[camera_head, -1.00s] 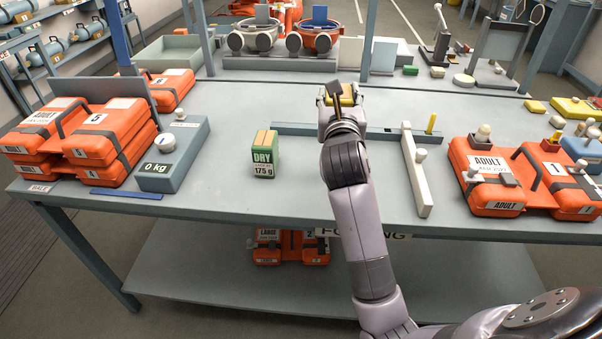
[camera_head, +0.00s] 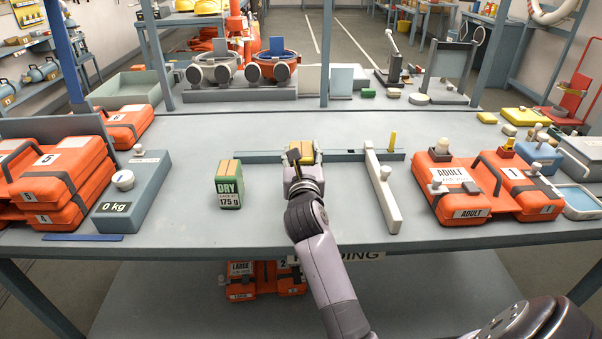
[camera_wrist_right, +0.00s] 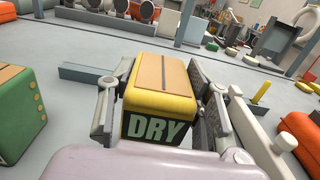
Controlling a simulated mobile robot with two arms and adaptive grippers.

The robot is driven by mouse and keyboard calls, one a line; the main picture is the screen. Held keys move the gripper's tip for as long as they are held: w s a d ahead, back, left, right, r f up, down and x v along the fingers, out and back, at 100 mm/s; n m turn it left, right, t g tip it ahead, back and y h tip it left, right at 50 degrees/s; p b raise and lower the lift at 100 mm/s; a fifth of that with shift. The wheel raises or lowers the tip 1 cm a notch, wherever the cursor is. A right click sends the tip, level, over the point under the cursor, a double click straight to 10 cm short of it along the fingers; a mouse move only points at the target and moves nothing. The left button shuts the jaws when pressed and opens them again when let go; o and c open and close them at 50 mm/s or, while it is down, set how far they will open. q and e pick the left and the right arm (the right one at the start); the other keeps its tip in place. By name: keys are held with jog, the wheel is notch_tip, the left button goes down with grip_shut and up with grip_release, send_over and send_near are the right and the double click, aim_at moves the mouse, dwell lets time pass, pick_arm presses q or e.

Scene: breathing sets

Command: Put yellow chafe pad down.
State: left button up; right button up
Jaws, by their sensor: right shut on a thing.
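A yellow block marked DRY (camera_wrist_right: 160,95), with a tan strip on top, is between the fingers of my right gripper (camera_head: 303,155). In the right wrist view the fingers (camera_wrist_right: 160,105) press on its two sides and it stands roughly upright. Its base is hidden, so I cannot tell whether it touches the table. This is the only yellow thing in my grip; I cannot confirm it is a chafe pad. My left gripper is not in view.
A green DRY 175 g block (camera_head: 229,184) stands to the left on the grey table (camera_head: 270,222). Orange packs (camera_head: 455,180) lie further right. A 0 kg scale (camera_head: 130,195) is at left.

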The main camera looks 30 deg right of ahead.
jog(key=shift+f+b, duration=0.45)
jog(key=shift+f, duration=1.85)
jog(key=o, duration=1.5)
jog(key=shift+f, duration=0.15)
jog(key=shift+o, duration=0.2)
jog(key=v, duration=0.7)
jog(key=shift+s+a, duration=0.15)
jog(key=shift+s, duration=0.2)
